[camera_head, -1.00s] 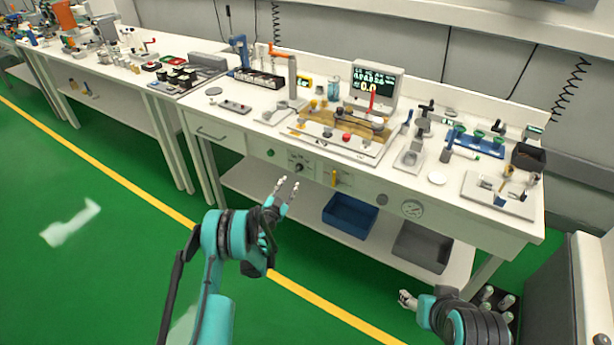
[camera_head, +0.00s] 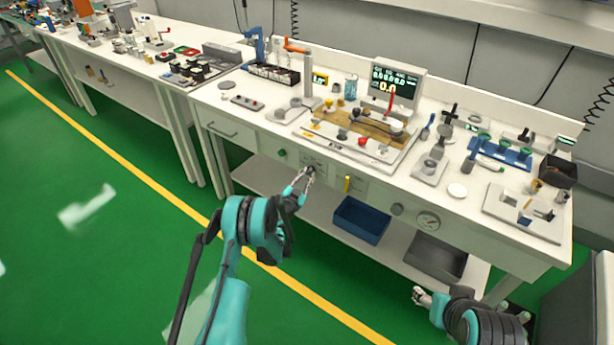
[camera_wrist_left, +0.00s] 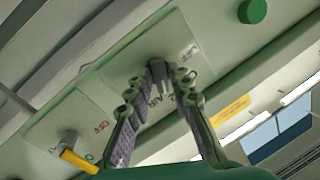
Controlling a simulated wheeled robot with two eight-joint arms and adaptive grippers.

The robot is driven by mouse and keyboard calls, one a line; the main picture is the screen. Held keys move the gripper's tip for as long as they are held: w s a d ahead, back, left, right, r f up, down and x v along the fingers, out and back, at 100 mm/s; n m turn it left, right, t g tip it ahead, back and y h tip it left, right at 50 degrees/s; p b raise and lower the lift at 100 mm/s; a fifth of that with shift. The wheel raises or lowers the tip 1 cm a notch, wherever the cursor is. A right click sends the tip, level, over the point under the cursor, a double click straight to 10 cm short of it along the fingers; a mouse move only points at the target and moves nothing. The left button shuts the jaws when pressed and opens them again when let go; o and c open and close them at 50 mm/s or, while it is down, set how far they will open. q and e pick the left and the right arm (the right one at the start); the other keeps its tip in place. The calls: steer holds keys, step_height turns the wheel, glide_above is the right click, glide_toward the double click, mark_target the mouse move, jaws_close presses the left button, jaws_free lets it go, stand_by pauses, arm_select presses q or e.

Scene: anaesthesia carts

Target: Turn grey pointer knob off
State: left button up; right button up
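The grey pointer knob (camera_head: 311,169) is on a labelled plate on the white bench's front panel. In the left wrist view the dark grey knob (camera_wrist_left: 158,72) shows just beyond and between the fingertips. My left gripper (camera_head: 304,175) points at it from the front and left; its fingers (camera_wrist_left: 160,88) are apart. Whether they touch the knob I cannot tell. Printed words are partly hidden behind the fingers, and the pointer's setting is not readable. My right gripper (camera_head: 420,296) hangs low in front of the bench, far from the knob; its finger opening is too small to judge.
On the same panel are a green button (camera_head: 282,153), a yellow lever (camera_head: 347,184) right of the knob, and a round gauge (camera_head: 428,221). A blue bin (camera_head: 361,220) and a grey bin (camera_head: 436,258) sit on the lower shelf. The green floor in front is clear.

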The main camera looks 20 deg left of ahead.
arm_select(q)
jaws_close()
steer(key=shift+n, duration=0.3)
steer(key=n+g, duration=0.1)
steer(key=n, duration=0.3)
steer(key=shift+r, duration=0.1)
steer(key=n+g, duration=0.1)
steer(key=n, duration=0.3)
steer(key=shift+a+r+n+h, duration=0.1)
steer(key=shift+n+h, duration=0.3)
steer(key=n+g+h, duration=0.1)
steer(key=n, duration=0.3)
steer(key=shift+w+a+n, duration=0.1)
steer(key=shift+n, duration=0.2)
steer(key=shift+n+h, duration=0.7)
steer(key=shift+n, duration=1.1)
steer(key=shift+r, duration=0.1)
